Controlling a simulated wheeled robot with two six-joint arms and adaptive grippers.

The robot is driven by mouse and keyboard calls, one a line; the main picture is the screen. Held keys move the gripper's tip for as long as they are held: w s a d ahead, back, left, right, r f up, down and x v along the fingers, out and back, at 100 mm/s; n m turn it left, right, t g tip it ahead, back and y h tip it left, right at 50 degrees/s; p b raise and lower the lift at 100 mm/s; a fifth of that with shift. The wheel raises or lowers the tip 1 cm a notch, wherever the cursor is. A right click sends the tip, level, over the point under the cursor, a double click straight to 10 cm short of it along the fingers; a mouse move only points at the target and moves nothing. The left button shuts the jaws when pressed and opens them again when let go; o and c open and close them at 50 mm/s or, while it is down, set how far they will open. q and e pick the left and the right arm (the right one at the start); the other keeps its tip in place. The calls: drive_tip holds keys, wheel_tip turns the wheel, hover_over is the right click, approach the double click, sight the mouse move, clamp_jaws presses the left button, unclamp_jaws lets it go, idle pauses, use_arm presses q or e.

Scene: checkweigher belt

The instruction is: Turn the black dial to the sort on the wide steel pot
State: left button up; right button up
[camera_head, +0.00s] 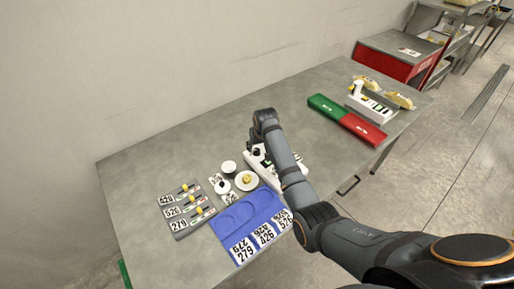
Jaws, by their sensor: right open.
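My right arm reaches in from the lower right. Its wrist is bent over a white device (262,174) on the table. My right gripper (258,153) points down at this device and is open; its fingers are small and dark here. The black dial cannot be told apart from the dark gripper parts. A wide round pale pot with a yellow knob (246,181) stands left of the device. My left gripper is not in view.
A blue tray (234,217) with number cards lies in front. A grey board (187,225) with numbered rows and yellow-knobbed parts is at left. A green (326,106) and red (362,129) tray and another white device (368,106) are at right. The table's back left is clear.

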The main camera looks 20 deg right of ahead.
sight(257, 150)
drive_tip(key=shift+x, duration=2.15)
drive_tip(key=shift+w, duration=0.1)
drive_tip(key=shift+c, duration=0.8)
drive_tip(key=c, duration=0.7)
clamp_jaws()
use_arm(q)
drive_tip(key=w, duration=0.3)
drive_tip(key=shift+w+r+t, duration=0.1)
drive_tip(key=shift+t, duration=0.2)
